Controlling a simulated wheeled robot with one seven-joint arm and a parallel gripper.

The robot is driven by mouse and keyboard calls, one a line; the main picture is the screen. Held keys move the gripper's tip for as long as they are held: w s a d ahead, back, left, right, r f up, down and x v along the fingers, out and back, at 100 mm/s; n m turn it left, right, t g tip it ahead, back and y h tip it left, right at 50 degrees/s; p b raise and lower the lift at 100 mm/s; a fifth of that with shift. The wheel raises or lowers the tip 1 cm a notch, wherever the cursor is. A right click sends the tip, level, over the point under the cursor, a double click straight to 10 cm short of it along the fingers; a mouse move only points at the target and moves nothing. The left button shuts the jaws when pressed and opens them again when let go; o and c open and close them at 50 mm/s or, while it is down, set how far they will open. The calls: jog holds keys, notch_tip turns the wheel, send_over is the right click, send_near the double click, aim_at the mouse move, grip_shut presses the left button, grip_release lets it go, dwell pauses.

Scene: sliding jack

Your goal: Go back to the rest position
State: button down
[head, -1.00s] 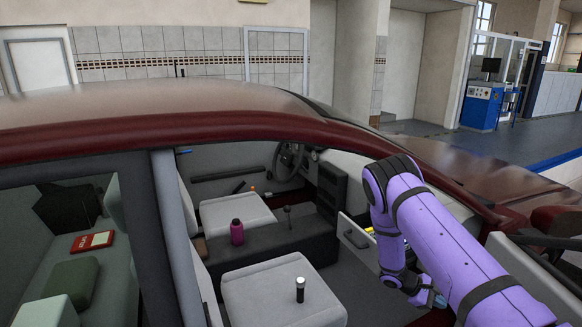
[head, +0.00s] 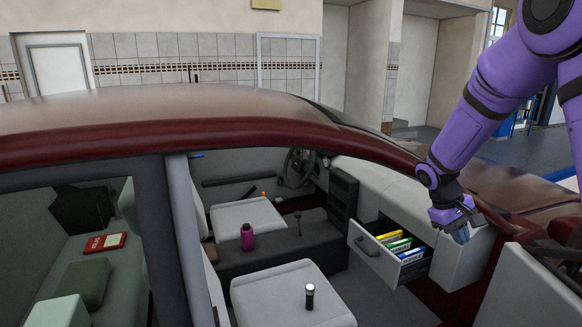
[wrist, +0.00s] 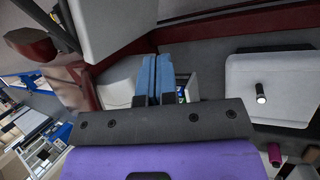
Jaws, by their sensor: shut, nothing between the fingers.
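My gripper (head: 461,236) is at the right in the head view, above the right end of the dashboard, by the car's open side. In the wrist view my gripper (wrist: 155,72) shows two blue fingers side by side, shut with nothing between them. My purple arm comes down from the upper right of the head view. Left of the gripper, the glovebox drawer (head: 369,258) is open and holds several coloured items, yellow, green and blue. The gripper is apart from the drawer.
The red car roof (head: 200,120) and its door frame lie in front. A black cylinder (head: 310,296) stands on the near seat (head: 270,300). A pink bottle (head: 247,237) stands near the centre console. The open door (head: 530,290) is at the right.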

jog(key=s+a+r+m+t+y, duration=0.1)
jog(key=s+a+r+t+y, duration=0.15)
jog(key=s+r, duration=0.5)
jog(key=s+a+r+m+t+y, duration=0.1)
jog(key=s+a+r, duration=0.2)
jog(key=s+r, duration=0.4)
jog(key=s+a+r+t+y, duration=0.1)
jog(key=s+a+r+t, duration=0.1)
jog(key=s, duration=0.4)
jog(key=s+a+r+t, duration=0.1)
jog(key=s+a+r, duration=0.2)
jog(key=s, duration=0.4)
jog(key=shift+s+m+t+y, duration=0.25)
jog(key=shift+m+t+y, duration=0.05)
jog(key=shift+t+y, duration=0.05)
